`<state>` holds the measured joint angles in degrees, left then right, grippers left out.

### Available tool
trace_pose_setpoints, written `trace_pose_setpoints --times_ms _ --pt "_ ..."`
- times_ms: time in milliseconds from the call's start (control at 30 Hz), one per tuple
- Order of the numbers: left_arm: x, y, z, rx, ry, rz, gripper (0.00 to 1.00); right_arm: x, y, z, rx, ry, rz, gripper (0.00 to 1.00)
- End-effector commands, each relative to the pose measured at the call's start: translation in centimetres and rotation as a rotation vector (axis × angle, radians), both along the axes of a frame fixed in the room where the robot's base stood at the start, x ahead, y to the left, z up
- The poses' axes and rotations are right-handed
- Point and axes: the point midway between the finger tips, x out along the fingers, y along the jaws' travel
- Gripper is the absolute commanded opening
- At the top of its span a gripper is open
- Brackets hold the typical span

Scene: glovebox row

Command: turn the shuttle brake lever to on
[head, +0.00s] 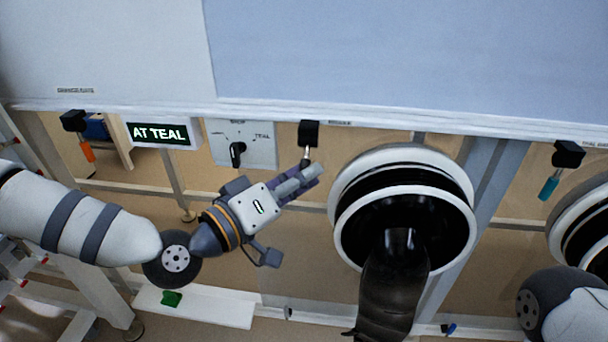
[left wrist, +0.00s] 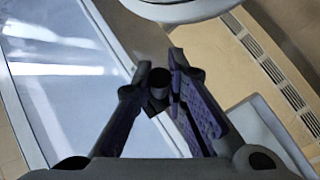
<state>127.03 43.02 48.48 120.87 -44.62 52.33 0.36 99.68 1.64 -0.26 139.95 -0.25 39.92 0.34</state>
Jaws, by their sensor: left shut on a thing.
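The brake lever hangs from a black block (head: 308,133) under the front edge of the cabinet, beside a small label. My left gripper (head: 304,178) is just below that block, with its fingers closed around the lever's lower part. In the left wrist view a dark round piece of the lever (left wrist: 160,87) shows between the fingertips (left wrist: 162,95). The fingers hide most of the lever's handle, so its exact angle is hard to tell. My right gripper is out of view.
A display (head: 160,133) reads "AT TEAL", beside a plate with a black knob (head: 238,153). An orange-handled lever (head: 87,151) hangs at left, a teal-handled one (head: 549,187) at right. A round port (head: 345,205) with a hanging black glove (head: 388,290) stands close right of my left gripper.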

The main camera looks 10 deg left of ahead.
Motion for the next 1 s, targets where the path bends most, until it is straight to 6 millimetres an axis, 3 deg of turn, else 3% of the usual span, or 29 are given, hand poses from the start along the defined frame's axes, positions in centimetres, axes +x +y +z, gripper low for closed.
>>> trace_pose_setpoints --times_ms 267,700,1000 --pt "0.2 -0.1 -1.0 0.001 -0.067 -0.001 0.00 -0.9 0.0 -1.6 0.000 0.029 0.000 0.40" --pt "1.7 -0.1 -2.8 0.001 -0.385 -0.002 0.00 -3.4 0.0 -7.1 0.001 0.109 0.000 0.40" --pt "2.6 -0.1 -3.0 0.001 -0.549 -0.002 0.00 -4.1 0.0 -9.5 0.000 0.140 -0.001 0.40"
